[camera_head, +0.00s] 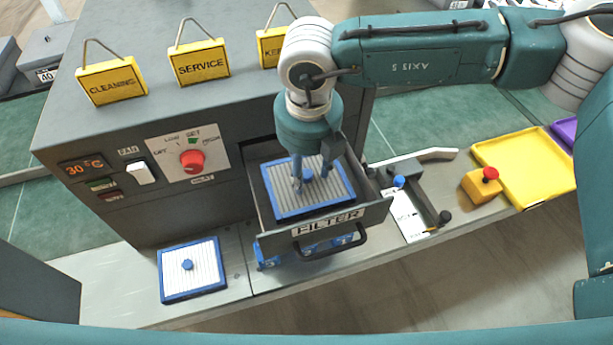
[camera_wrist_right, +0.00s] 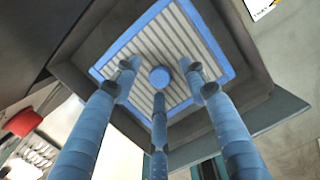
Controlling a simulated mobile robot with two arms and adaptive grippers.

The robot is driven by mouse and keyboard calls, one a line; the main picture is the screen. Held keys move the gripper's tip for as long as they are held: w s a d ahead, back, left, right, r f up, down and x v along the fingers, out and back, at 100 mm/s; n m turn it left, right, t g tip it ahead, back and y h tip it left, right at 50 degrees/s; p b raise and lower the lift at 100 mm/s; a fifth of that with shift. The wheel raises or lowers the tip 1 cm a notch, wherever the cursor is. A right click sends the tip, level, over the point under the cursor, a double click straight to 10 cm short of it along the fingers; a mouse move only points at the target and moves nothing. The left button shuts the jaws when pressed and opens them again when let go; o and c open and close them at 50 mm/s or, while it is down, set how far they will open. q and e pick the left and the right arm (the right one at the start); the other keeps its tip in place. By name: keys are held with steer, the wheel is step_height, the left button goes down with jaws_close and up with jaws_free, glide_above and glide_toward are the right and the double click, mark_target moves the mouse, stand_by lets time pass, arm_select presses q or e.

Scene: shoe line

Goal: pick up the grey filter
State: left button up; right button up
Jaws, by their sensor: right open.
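The grey filter (camera_head: 285,202), a pleated panel in a blue frame with a blue knob, lies in the pulled-out drawer marked FILTER (camera_head: 327,222). In the right wrist view its grey pleats (camera_wrist_right: 180,48) and round blue knob (camera_wrist_right: 159,77) show. My right gripper (camera_head: 311,184) is open above the filter, pointing down. In the right wrist view its blue fingers (camera_wrist_right: 160,88) are spread around the knob; I cannot tell if any finger touches it. A second, whiter filter (camera_head: 205,277) with a blue frame lies on the bench left of the drawer. My left gripper is not in view.
The dark machine (camera_head: 200,110) with a red dial (camera_head: 192,160) stands behind the drawer. Right of the drawer are a white card (camera_head: 408,214), a yellow box with a red button (camera_head: 483,184) and a yellow tray (camera_head: 528,168). Blue items (camera_head: 268,258) sit partly hidden below the drawer front.

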jaws_close()
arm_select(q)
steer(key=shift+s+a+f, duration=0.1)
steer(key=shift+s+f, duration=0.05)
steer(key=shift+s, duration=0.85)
arm_select(e)
steer(key=shift+w+r, duration=0.1)
steer(key=shift+r, duration=0.05)
